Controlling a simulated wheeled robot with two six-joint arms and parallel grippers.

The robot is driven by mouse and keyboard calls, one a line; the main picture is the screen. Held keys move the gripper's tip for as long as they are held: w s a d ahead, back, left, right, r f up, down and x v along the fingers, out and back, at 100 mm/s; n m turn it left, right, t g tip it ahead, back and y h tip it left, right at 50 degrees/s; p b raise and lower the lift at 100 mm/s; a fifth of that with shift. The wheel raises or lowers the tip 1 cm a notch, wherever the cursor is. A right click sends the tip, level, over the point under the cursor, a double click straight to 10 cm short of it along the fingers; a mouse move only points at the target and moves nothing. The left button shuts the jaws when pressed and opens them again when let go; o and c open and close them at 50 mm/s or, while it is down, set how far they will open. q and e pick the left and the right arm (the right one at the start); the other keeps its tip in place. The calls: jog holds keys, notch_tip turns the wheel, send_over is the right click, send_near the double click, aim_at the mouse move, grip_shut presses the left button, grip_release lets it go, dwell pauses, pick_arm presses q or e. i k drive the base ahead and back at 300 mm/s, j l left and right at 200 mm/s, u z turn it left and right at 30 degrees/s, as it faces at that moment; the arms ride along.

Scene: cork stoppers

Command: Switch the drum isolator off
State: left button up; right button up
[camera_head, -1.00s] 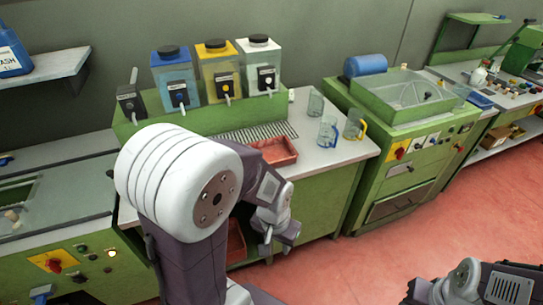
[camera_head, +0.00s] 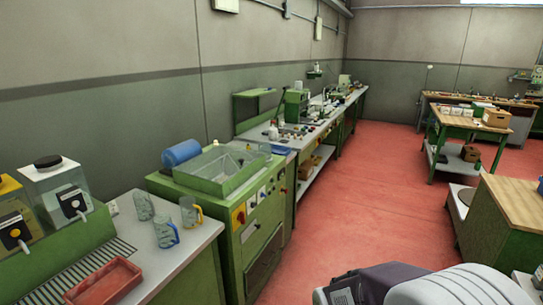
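A red rotary switch on a yellow plate (camera_head: 239,215) sits on the front of a green machine (camera_head: 226,245) in the head view. The machine has a clear-sided hopper (camera_head: 222,170) on top and a blue drum-shaped cylinder (camera_head: 182,152) behind it. The switch's exact position is too small to tell. Neither gripper shows; only a white and dark grey part of my arm is at the bottom right edge, well apart from the switch.
A counter at left holds several glass mugs, a red tray (camera_head: 104,283) and liquid dispensers (camera_head: 58,195). A long bench (camera_head: 318,125) runs along the wall behind the machine. Wooden-topped tables (camera_head: 515,205) stand at right. The red floor (camera_head: 370,190) between is clear.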

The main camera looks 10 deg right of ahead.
aim_at(241, 217)
jog(key=i+l, duration=0.15)
jog(key=i, duration=0.45)
jog(key=i+l+z, duration=0.1)
jog(key=i, duration=0.55)
